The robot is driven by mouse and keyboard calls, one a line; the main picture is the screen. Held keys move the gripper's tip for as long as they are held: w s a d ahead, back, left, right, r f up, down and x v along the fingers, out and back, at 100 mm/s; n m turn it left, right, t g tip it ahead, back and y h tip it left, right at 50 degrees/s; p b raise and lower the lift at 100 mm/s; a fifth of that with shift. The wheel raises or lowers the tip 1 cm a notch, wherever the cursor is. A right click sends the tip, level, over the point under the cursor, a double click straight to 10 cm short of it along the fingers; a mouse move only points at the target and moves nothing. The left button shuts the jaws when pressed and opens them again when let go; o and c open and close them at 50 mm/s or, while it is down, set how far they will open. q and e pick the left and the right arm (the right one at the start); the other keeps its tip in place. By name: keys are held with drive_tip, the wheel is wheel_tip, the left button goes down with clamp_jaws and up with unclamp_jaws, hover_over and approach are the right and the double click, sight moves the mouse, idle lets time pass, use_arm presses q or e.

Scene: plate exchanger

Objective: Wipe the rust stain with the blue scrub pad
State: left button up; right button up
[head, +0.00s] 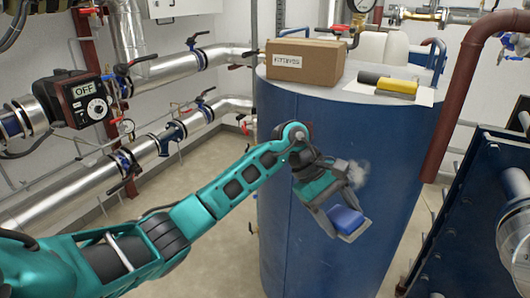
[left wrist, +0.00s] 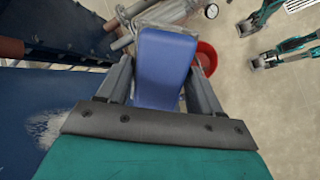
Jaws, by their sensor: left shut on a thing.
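My left gripper (head: 340,218) is shut on the blue scrub pad (head: 348,221), in front of the big blue tank (head: 310,200). In the left wrist view, the pad (left wrist: 165,65) sits between the two fingers. No reddish rust stain can be made out; a pale, whitish smudge (head: 359,173) shows on the tank wall just above and right of the gripper. A whitish patch (left wrist: 45,128) also shows on the blue surface in the left wrist view. The pad appears apart from the smudge. My right gripper is not in view.
A cardboard box (head: 305,62) and a yellow-and-black block (head: 395,87) on a white sheet lie on the tank's top. A red-brown pipe (head: 450,110) runs down at the right, near the blue plate frame (head: 470,225). Valved pipes (head: 150,150) line the left wall.

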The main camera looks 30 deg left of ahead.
use_arm(q)
drive_tip(key=w+r+n+t, duration=0.1)
drive_tip(key=w+a+r+n+t+h, duration=0.1)
drive_tip(key=n+t, duration=0.1)
drive_tip(key=w+a+r+n+t+h, duration=0.1)
drive_tip(key=shift+w+a+r+n, duration=0.1)
drive_tip(key=shift+a+r+n, duration=0.05)
drive_tip(key=shift+r+n, duration=0.15)
drive_tip(key=w+a+r+n+t+y, duration=0.15)
drive_tip(key=a+n+t+y, duration=0.25)
drive_tip(key=a+n+t, duration=0.45)
drive_tip(key=w+a+r+n+t+y, duration=0.1)
drive_tip(key=w+a+n+t+y, duration=0.25)
drive_tip(key=a, duration=0.75)
drive_tip(key=shift+m+t, duration=0.4)
drive_tip(key=shift+t, duration=0.3)
drive_tip(key=shift+w+d+f+b, duration=0.1)
drive_tip(key=shift+w+d+b, duration=0.1)
drive_tip(key=shift+w+b, duration=0.8)
drive_tip(key=shift+w+d+f+b, duration=0.15)
drive_tip(key=shift+w+b, duration=0.5)
drive_tip(key=shift+w, duration=0.65)
drive_tip(key=shift+w+d, duration=0.15)
drive_tip(key=shift+w, duration=0.75)
drive_tip(key=shift+d, duration=0.1)
